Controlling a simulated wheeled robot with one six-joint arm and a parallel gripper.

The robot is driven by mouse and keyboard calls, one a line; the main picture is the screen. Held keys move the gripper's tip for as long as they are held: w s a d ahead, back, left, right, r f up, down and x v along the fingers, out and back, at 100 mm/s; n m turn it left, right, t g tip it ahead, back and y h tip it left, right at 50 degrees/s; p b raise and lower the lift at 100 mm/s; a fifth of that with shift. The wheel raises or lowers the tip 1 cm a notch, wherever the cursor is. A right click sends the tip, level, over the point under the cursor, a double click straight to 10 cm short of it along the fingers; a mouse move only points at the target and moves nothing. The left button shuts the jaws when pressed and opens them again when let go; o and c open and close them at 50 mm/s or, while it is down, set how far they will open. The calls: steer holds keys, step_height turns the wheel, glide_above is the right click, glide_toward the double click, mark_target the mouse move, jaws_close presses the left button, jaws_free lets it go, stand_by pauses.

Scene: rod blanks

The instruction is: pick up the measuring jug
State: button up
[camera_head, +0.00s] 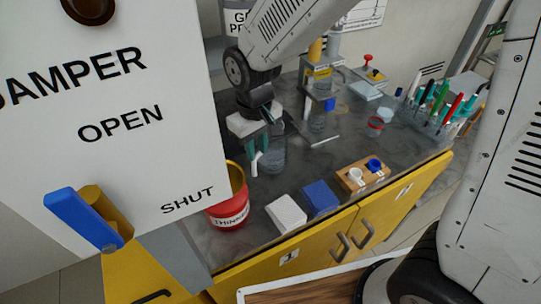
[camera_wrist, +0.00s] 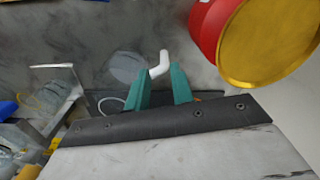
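The measuring jug (camera_head: 273,158) looks like a clear vessel with a white handle (camera_head: 255,164), standing on the grey bench top in the head view. My gripper (camera_head: 263,143) reaches down over it, its teal fingers partly hiding it. In the wrist view the white handle (camera_wrist: 160,66) shows at the tips of my gripper (camera_wrist: 161,76), close to the left finger. A gap shows between the fingers, so the gripper looks open. The clear body (camera_wrist: 126,68) is faint there, left of the handle. Contact with the handle cannot be made out.
A red thinner tin (camera_head: 229,212) stands near the front edge, also close by in the wrist view (camera_wrist: 208,30). A white block (camera_head: 286,214), a blue block (camera_head: 320,198) and a wooden cup holder (camera_head: 362,177) lie along the front. A white damper panel (camera_head: 150,150) blocks the left.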

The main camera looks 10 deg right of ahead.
mark_target(254, 168)
steer(key=f, duration=0.5)
steer(key=a+f, duration=0.1)
steer(key=f, duration=0.2)
steer(key=shift+w, duration=0.25)
jaws_close()
